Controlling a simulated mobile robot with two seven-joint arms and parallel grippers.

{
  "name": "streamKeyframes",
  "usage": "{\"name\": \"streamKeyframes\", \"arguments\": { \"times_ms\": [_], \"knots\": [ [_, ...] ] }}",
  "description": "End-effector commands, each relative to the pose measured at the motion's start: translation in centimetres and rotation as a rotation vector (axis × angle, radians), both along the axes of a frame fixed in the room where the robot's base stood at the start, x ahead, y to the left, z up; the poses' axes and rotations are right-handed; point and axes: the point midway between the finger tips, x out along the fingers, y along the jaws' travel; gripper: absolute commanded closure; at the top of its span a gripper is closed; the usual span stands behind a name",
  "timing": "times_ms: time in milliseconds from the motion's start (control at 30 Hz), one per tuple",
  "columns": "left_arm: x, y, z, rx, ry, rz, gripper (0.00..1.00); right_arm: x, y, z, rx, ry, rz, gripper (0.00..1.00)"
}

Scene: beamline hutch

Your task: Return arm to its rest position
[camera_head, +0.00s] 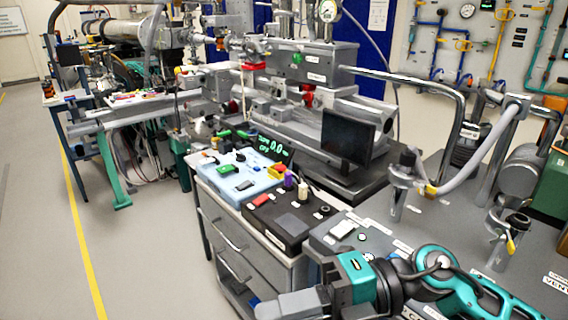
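My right arm, teal and black, comes in from the lower right and reaches left across the front of the bench. Its grey gripper (284,305) is at the bottom edge of the view, in front of the drawer cabinet (246,243). The fingers are seen from the side and partly cut off by the frame, so their opening is unclear. No object shows in them. My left arm and gripper are not in view.
A pale blue control box (238,172) and a black box (290,222) with knobs stand on the cabinet. A dark monitor (347,136) stands behind them. Beamline equipment and bent pipes crowd the back and right. The floor (135,265) at left is clear.

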Motion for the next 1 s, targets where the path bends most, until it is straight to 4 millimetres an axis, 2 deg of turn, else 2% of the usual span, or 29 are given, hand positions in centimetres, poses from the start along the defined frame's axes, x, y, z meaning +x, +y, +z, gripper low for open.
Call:
{"name": "streamKeyframes", "arguments": {
  "times_ms": [67, 133, 267, 367, 467, 500, 600, 700, 833, 900, 1000],
  "knots": [
    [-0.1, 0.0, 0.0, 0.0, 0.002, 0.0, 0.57, 1.4, 0.7, 1.3, 0.182, 0.131, -0.128, 1.0],
    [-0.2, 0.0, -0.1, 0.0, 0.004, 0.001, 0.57, 3.3, 0.3, 1.9, 0.321, 0.247, -0.263, 1.0],
    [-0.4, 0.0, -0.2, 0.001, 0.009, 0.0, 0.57, 7.4, -2.3, 0.4, 0.515, 0.487, -0.558, 1.0],
    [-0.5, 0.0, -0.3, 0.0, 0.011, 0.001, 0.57, 9.8, -5.4, -3.5, 0.604, 0.691, -0.809, 1.0],
    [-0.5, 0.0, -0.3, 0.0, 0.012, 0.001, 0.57, 10.6, -9.1, -9.4, 0.636, 0.911, -1.071, 1.0],
    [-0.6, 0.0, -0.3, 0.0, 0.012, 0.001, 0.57, 10.3, -10.6, -12.1, 0.634, 1.002, -1.175, 1.0],
    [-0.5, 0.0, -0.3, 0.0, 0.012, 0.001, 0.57, 8.2, -13.7, -18.5, 0.598, 1.208, -1.394, 1.0],
    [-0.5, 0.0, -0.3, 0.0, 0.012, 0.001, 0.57, 5.2, -15.8, -23.6, 0.54, 1.378, -1.554, 1.0],
    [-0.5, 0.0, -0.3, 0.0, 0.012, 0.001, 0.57, 1.6, -17.4, -27.7, 0.473, 1.526, -1.681, 1.0],
    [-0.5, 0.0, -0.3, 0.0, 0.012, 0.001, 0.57, 0.4, -17.8, -28.9, 0.448, 1.571, -1.717, 1.0],
    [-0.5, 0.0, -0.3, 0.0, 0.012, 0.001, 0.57, -0.4, -18.0, -29.6, 0.434, 1.603, -1.74, 1.0]
  ]
}}
